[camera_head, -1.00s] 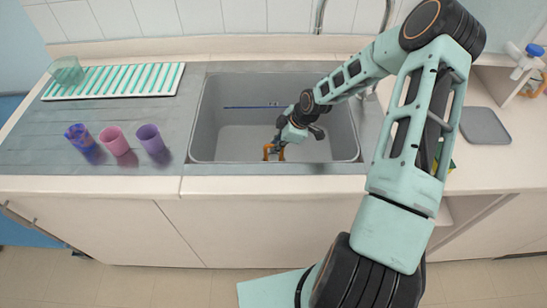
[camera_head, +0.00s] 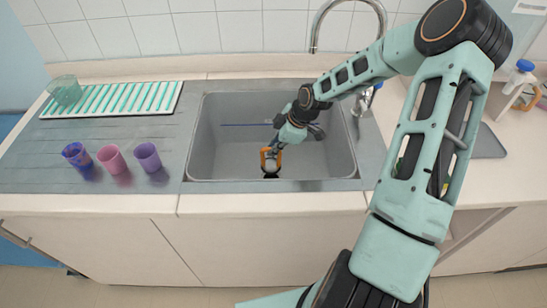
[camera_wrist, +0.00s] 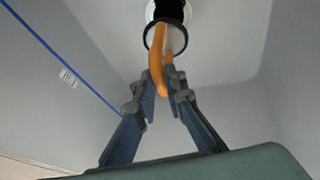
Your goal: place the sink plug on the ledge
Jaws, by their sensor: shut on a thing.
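The sink plug has an orange loop handle (camera_head: 268,158) and a dark lower part (camera_head: 270,174), seen near the front wall of the grey sink (camera_head: 225,150). My gripper (camera_head: 274,148) is above it, inside the sink outline. In the wrist view, my gripper's fingertips (camera_wrist: 163,82) are closed on the orange handle (camera_wrist: 158,58). A dark ring (camera_wrist: 148,38) surrounds the handle's far end, in front of a pale round fitting (camera_wrist: 186,12). I cannot tell whether the plug touches the sink. The sink's front ledge (camera_head: 265,186) is a narrow grey strip.
Three cups, blue-purple (camera_head: 76,155), pink (camera_head: 112,158) and purple (camera_head: 147,157), stand on the left drainer. A striped rack (camera_head: 120,100) with a green glass (camera_head: 66,91) is behind them. A tap (camera_head: 347,12) arches behind the sink.

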